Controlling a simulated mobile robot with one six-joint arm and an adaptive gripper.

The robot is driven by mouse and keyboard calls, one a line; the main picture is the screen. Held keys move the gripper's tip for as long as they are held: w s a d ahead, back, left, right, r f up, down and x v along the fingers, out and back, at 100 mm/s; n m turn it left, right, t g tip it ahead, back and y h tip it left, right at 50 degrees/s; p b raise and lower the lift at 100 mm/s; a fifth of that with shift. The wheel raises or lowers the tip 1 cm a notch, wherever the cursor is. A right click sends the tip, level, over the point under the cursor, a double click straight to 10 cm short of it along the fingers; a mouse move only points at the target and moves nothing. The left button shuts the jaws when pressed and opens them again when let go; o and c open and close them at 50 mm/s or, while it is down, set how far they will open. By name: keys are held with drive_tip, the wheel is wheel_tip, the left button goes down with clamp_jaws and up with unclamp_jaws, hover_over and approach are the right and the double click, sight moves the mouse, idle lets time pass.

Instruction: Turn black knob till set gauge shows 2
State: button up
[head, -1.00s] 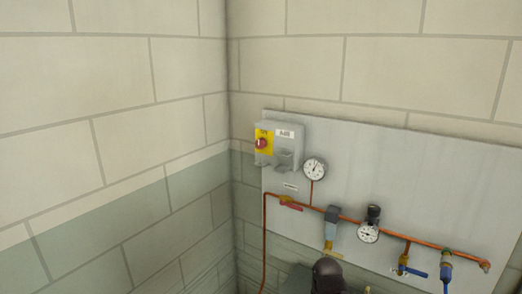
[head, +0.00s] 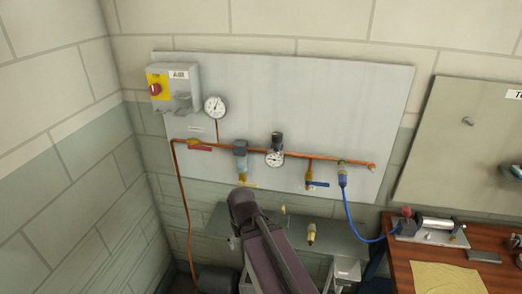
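The black knob (head: 277,139) stands on top of the regulator on the copper pipe, on the grey wall panel (head: 330,95). A small white round gauge (head: 275,159) sits directly below the knob. Its needle and numbers are too small to read. A second white gauge (head: 215,106) stands higher and to the left, on a thin copper riser. Dark links of my arm rise at the bottom centre, below the panel. My gripper cannot be made out in the head view.
The copper pipe carries a red lever valve (head: 200,148), a grey filter (head: 240,158), a blue lever valve (head: 317,184) and a blue hose (head: 350,215). A grey switch box (head: 180,90) is upper left. A wooden bench (head: 400,275) with tools stands lower right.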

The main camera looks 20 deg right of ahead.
drive_tip(key=shift+c, duration=0.2)
idle(0.7)
drive_tip(key=c, duration=0.5)
drive_tip(key=shift+d, duration=0.1)
